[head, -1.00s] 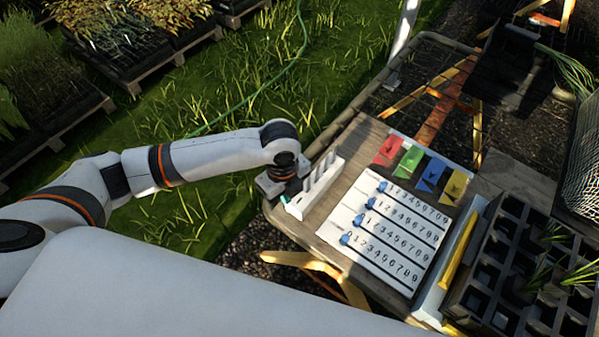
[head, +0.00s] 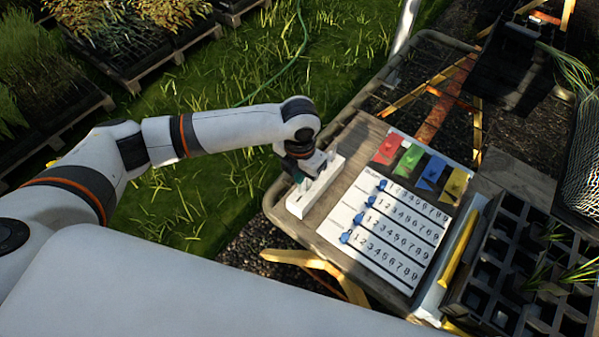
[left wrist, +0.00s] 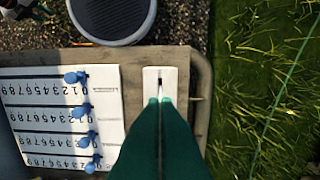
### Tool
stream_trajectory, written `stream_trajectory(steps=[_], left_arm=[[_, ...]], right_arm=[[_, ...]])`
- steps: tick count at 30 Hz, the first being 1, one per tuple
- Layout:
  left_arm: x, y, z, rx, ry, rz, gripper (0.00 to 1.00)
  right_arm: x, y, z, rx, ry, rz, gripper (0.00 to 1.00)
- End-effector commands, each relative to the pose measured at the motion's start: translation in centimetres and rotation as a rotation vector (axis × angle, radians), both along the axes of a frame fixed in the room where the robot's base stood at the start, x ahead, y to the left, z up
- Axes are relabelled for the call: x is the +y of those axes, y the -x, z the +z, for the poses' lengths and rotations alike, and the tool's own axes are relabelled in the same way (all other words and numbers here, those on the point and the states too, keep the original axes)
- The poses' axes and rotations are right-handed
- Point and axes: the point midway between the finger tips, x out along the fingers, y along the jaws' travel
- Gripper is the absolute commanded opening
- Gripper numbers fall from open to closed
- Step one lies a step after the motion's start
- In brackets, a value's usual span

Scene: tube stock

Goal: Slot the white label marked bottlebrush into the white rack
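The white rack (head: 300,206) is a narrow block near the table's left edge, partly hidden by my left gripper. In the left wrist view its end (left wrist: 152,76) shows a dark slot. My left gripper (head: 303,178) points down over the rack. Its green fingers (left wrist: 160,102) are close together in the left wrist view, with a thin white label (left wrist: 159,118) edge-on between them, in line with the slot. The label's writing cannot be read, and whether its lower end is inside the slot cannot be told. My right gripper is not in view.
A white number board (head: 395,232) with blue markers lies right of the rack. Red, green, blue and yellow cards (head: 388,149) lie behind it. A black cell tray (head: 492,270) stands at right. Bare wood (head: 345,147) shows behind the rack; grass lies beyond the table's left edge.

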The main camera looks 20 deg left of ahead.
Motion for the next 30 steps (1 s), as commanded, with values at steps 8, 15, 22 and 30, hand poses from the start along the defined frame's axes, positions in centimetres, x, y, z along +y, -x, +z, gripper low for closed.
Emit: stream_trajectory(steps=[8,15,22,30], left_arm=[[0.0,0.0,-1.6,0.0,0.0,0.002,0.0],[0.0,0.0,-1.9,-0.001,-0.001,0.002,0.0],[0.1,0.0,-2.3,0.0,-0.001,0.003,0.0],[0.0,0.0,-2.5,-0.001,-0.001,0.002,0.0]], right_arm=[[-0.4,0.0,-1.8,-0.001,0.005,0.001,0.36],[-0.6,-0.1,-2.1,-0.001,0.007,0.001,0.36],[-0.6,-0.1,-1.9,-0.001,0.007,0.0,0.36],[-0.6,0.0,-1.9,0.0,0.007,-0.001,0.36]])
